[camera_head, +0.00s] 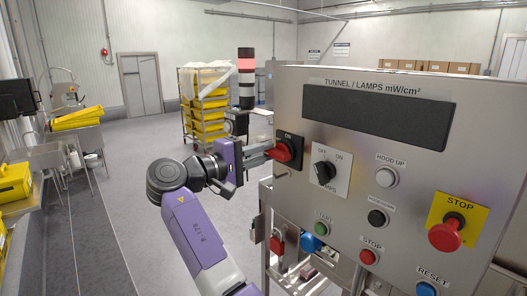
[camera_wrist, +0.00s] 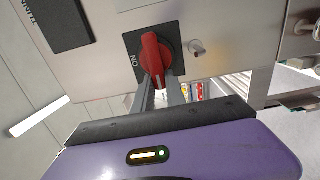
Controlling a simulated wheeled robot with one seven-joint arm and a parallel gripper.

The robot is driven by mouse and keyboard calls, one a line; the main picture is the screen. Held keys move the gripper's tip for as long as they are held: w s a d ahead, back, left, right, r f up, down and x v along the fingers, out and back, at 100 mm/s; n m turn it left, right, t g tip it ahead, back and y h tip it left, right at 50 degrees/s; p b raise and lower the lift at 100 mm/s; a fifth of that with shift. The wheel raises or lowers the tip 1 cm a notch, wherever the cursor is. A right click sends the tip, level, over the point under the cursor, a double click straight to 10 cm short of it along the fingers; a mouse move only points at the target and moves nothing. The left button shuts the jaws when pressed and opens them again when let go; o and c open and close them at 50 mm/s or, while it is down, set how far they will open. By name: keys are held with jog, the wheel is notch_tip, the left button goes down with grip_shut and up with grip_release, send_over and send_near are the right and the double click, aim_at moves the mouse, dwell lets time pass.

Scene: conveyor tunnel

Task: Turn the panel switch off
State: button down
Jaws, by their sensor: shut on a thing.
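The panel switch (camera_head: 283,152) is a red rotary handle on a black square plate (camera_head: 291,164), at the upper left of the steel control panel (camera_head: 350,140). In the wrist view the red handle (camera_wrist: 152,52) has its long grip toward my gripper, with a white line at its end. An ON mark (camera_wrist: 134,60) shows on the plate beside it, at about a right angle to the grip; I see no readable OFF mark. My gripper (camera_head: 268,154) comes from the left, and its fingers (camera_wrist: 158,88) are shut on the handle's end.
Close to the right is a black lamp selector (camera_head: 324,172). Buttons and a red emergency stop (camera_head: 446,234) sit further right and below. A stack light (camera_head: 246,78) shows red at top behind the panel.

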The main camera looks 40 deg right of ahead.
jog(key=shift+a+f, duration=0.1)
jog(key=c, duration=1.4)
grip_release()
jog(key=shift+o, duration=0.2)
jog(key=a+b, duration=0.3)
jog(key=a, duration=0.4)
jog(key=shift+a, duration=0.4)
jog(key=shift+s, duration=0.1)
